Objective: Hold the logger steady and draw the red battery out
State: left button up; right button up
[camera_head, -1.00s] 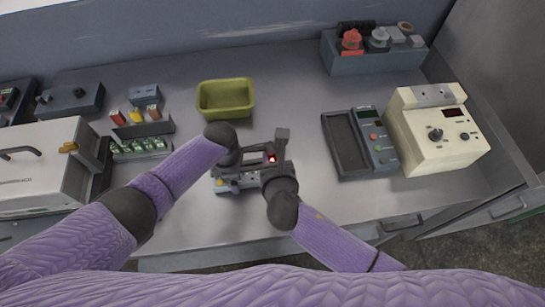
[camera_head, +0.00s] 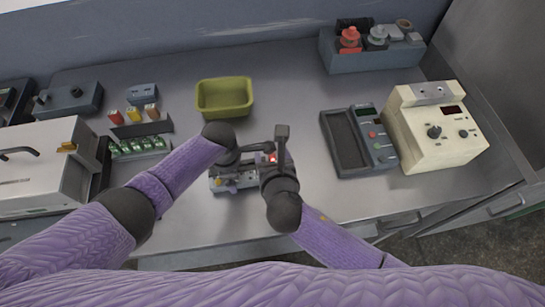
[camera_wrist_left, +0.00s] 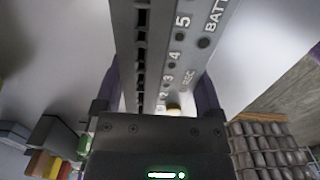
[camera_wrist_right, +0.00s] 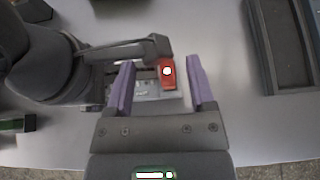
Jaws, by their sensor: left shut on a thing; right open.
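The grey logger (camera_head: 233,184) lies on the bench at its front middle, partly hidden by my arms. Its panel with numbers and the letters "BATT" fills the middle of the left wrist view (camera_wrist_left: 190,50). My left gripper (camera_head: 257,150) is shut on the logger. The red battery (camera_head: 272,158) shows at the logger's right end and is partly covered in the head view. In the right wrist view the battery (camera_wrist_right: 166,77) appears between the purple fingers of my right gripper (camera_wrist_right: 161,65). That gripper is open, with space on both sides of the battery.
A yellow-green bin (camera_head: 225,97) stands empty behind the logger. A grey device with an empty bay (camera_head: 346,140) and a cream meter (camera_head: 437,128) stand to the right. Several small batteries (camera_head: 133,115) and a green-celled rack (camera_head: 140,146) are at left. Bench between bin and device is clear.

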jog(key=s+r+g, duration=0.4)
jog(key=s+g, duration=0.1)
jog(key=shift+h, duration=0.3)
jog(key=x, duration=1.1)
jog(key=shift+d, duration=0.35)
grip_shut()
